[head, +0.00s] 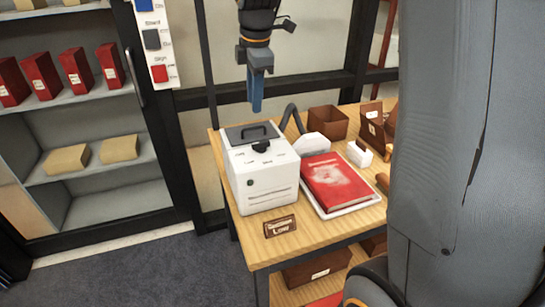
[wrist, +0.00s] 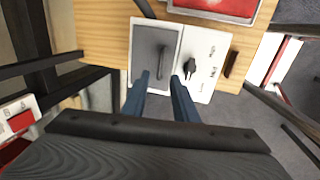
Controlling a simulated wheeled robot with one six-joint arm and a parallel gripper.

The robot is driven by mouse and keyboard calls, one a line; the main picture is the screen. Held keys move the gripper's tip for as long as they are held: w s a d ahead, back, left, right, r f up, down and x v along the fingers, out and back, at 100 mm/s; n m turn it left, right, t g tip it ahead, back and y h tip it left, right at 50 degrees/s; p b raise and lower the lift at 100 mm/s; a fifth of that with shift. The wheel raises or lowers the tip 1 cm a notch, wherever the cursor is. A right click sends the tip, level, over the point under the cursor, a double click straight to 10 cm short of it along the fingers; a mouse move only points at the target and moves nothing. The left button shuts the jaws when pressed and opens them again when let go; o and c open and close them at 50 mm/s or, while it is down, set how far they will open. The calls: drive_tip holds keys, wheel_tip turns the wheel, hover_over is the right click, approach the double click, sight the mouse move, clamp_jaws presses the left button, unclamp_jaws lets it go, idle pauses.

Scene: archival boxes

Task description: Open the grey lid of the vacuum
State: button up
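The vacuum is a white box (head: 265,188) on the left end of a wooden table. Its grey lid (head: 250,133) with a dark bar handle lies flat and closed on the top. In the wrist view the lid (wrist: 150,62) and its handle (wrist: 161,62) show beyond my fingertips, beside a black knob (wrist: 190,68). My gripper (head: 256,104) hangs above the lid, pointing down, apart from it. In the wrist view my gripper (wrist: 160,78) has its two blue fingers spread with nothing between them.
A red book (head: 335,182) lies right of the vacuum, near a black hose (head: 290,116). A brown label plate (head: 280,227) is in front. Brown boxes (head: 327,121) stand behind. A shelf cabinet (head: 80,130) with red boxes is at left. Dark frame bars (head: 225,93) run behind the table.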

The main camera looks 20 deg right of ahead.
drive_tip(key=s+f+m+p, duration=0.1)
drive_tip(key=s+f+m, duration=0.3)
drive_tip(key=s+m, duration=0.2)
drive_tip(key=s+f+m+p, duration=0.1)
drive_tip(key=s+f+m, duration=0.3)
drive_tip(key=s+m, duration=0.2)
drive_tip(key=shift+s+f+g, duration=0.3)
drive_tip(key=shift+s, duration=0.95)
